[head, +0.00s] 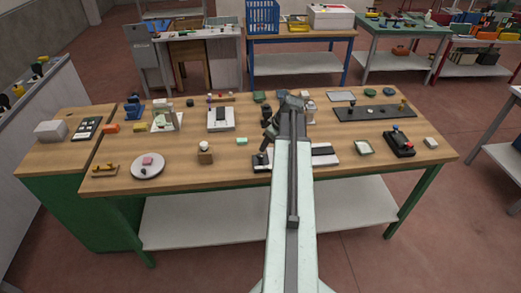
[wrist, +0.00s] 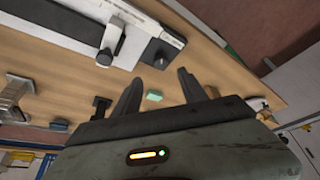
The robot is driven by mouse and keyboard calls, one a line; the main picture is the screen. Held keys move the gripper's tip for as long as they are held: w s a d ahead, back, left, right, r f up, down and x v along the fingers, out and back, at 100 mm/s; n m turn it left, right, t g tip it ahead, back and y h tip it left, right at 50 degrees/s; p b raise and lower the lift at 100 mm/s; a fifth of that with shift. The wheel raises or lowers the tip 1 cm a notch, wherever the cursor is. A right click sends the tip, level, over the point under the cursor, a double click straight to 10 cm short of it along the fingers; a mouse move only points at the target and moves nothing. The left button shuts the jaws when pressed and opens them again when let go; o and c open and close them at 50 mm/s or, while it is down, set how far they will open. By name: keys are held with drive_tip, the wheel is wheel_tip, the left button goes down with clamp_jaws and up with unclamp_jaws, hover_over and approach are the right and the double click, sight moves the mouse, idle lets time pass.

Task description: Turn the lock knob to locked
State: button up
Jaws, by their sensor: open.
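A round black knob (wrist: 157,52) stands on a dark plate at the end of a long white device (wrist: 100,30) in the wrist view. It looks like the lock knob, but I cannot read any mark or its setting. In the head view the device (head: 325,155) lies at the table's front edge, partly hidden behind my arm, with its dark end (head: 261,161) left of the arm. My gripper (wrist: 160,73) is open and empty above the table, its fingers apart. In the wrist picture the knob shows just beyond the fingertips, with no contact visible.
A small green block (wrist: 154,96) shows between the fingers, lower on the table; it also shows in the head view (head: 242,141). A wooden block with a white ball (head: 205,153), a round white plate (head: 148,166) and a black box (head: 399,143) stand on the wooden table.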

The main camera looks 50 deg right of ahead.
sight(261, 155)
drive_tip(key=b+x, duration=0.6)
drive_tip(key=x, duration=0.1)
drive_tip(key=shift+f+b, duration=0.2)
drive_tip(key=shift+b, duration=0.1)
drive_tip(key=shift+w+a+f+b, duration=0.1)
drive_tip(key=shift+w+f+b, duration=0.1)
drive_tip(key=shift+f+b, duration=0.2)
drive_tip(key=shift+r, duration=0.1)
